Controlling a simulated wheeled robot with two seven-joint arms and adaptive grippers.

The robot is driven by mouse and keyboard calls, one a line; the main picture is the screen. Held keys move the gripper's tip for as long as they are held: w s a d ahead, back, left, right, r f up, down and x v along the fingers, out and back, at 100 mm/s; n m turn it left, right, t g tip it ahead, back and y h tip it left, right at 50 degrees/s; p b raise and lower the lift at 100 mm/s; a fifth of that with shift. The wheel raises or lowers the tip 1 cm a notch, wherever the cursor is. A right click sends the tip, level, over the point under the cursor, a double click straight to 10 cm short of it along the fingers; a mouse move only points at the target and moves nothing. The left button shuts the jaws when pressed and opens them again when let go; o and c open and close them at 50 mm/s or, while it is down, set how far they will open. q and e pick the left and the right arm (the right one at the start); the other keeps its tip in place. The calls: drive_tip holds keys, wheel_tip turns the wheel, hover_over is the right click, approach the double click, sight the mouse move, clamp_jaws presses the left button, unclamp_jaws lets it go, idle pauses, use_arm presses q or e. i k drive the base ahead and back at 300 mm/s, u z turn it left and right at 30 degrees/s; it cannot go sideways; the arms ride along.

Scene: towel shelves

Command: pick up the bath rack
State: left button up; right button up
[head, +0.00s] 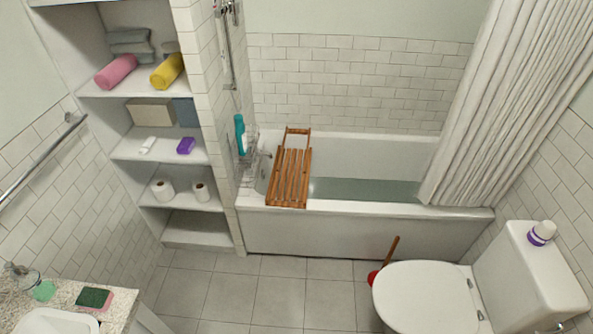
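The bath rack (289,177) is a brown slatted wooden rack. It lies across the left end of the white bathtub (350,212), its near end on the front rim and its far end at the back rim. Neither of my grippers shows in the head view, and nothing is seen touching the rack.
A teal bottle (240,134) stands in a wire holder left of the rack. Shelves (150,90) with towels and rolls are at left. The toilet (430,296) and a red plunger (374,278) are at right front. A curtain (510,105) hangs at right. The tiled floor (280,300) is clear in the middle.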

sight(273, 184)
drive_tip(key=z, duration=0.05)
drive_tip(key=k, duration=0.5)
drive_tip(key=u, duration=0.6)
drive_tip(key=i, duration=1.35)
drive_tip(key=z, duration=0.85)
